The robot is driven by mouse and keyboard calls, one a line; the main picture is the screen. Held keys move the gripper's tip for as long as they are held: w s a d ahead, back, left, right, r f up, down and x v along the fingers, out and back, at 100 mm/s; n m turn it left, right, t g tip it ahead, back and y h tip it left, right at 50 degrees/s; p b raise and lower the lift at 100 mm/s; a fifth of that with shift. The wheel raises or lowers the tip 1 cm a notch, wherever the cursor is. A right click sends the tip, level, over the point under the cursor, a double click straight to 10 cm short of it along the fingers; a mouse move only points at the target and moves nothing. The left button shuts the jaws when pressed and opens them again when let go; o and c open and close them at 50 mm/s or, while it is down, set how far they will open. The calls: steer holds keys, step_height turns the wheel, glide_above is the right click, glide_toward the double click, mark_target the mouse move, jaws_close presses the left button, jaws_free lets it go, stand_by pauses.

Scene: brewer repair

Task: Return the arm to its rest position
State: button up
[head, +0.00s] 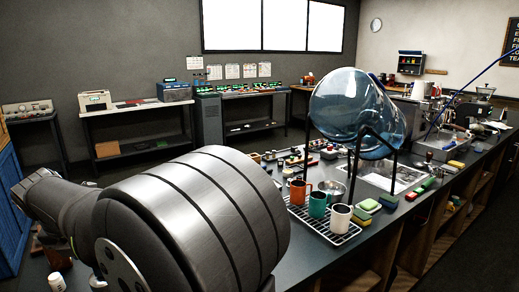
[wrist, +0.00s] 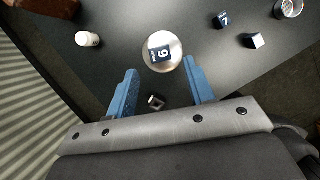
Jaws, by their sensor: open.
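My gripper (wrist: 160,88) shows in the wrist view with its two blue fingers spread apart and nothing held between them. It hangs above a dark tabletop (wrist: 200,30). Just beyond the fingertips is a round pale dish (wrist: 176,68) with a dark blue block marked 6 (wrist: 160,53) on it. In the head view my arm fills the lower left, and my gripper is hidden or out of the picture there.
In the wrist view, a white bottle (wrist: 88,39) stands left, with a blue block (wrist: 222,19), a white block (wrist: 253,41) and a metal cup (wrist: 289,8) right. In the head view, mugs (head: 318,205) stand on a rack beside a large glass vessel (head: 345,112).

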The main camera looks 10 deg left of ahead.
steer(key=a+v, duration=0.1)
steer(key=v, duration=0.5)
steer(key=x, duration=0.8)
steer(key=d+x, duration=0.1)
steer(key=x, duration=0.3)
steer(key=shift+w+f, duration=0.1)
steer(key=shift+f, duration=0.05)
steer(key=shift+w+a, duration=0.1)
step_height(320, 180, up, 4)
steer(key=shift+f, duration=0.1)
steer(key=w+d+r, duration=0.5)
steer(key=d+r, duration=0.2)
steer(key=d, duration=0.3)
steer(key=w+d+f+m+h, duration=0.2)
steer(key=w+d+f+m, duration=0.25)
steer(key=w, duration=0.45)
steer(key=w+d+f+m+g+h, duration=0.1)
steer(key=w+d+f+m, duration=0.3)
steer(key=w, duration=0.5)
steer(key=w+d+f+m+h, duration=0.2)
steer(key=w+f+m, duration=0.3)
steer(key=w, duration=0.4)
steer(key=a+f, duration=0.3)
steer(key=a, duration=0.4)
steer(key=shift+s+a, duration=0.2)
steer(key=shift+s, duration=0.2)
